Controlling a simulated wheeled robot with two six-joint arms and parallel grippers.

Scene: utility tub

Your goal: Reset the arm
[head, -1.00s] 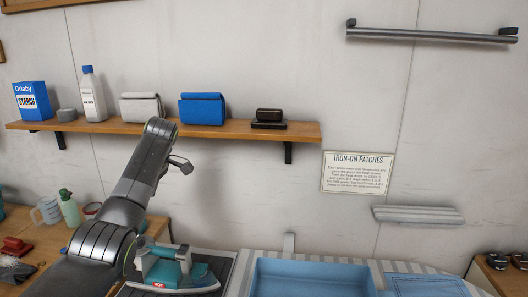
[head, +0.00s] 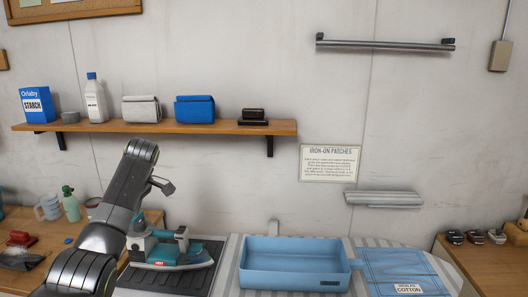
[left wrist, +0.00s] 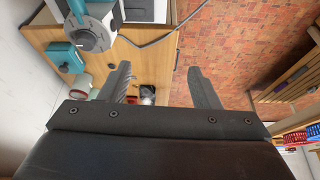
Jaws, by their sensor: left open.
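My left arm (head: 115,210) comes in from the lower left in the head view, bent upward in front of the wall below the shelf. Its gripper is hard to make out there. In the left wrist view my left gripper (left wrist: 158,85) shows two fingers spread apart with nothing between them. Beyond them lie a wooden table top and a brick-patterned floor. My right arm and gripper are not in view.
A teal iron (head: 168,247) rests on a dark ribbed mat right of my arm. A blue tub (head: 290,280) stands on the striped board. A wooden shelf (head: 200,128) holds starch, a bottle and cloth pouches. A side table (head: 490,270) is at right.

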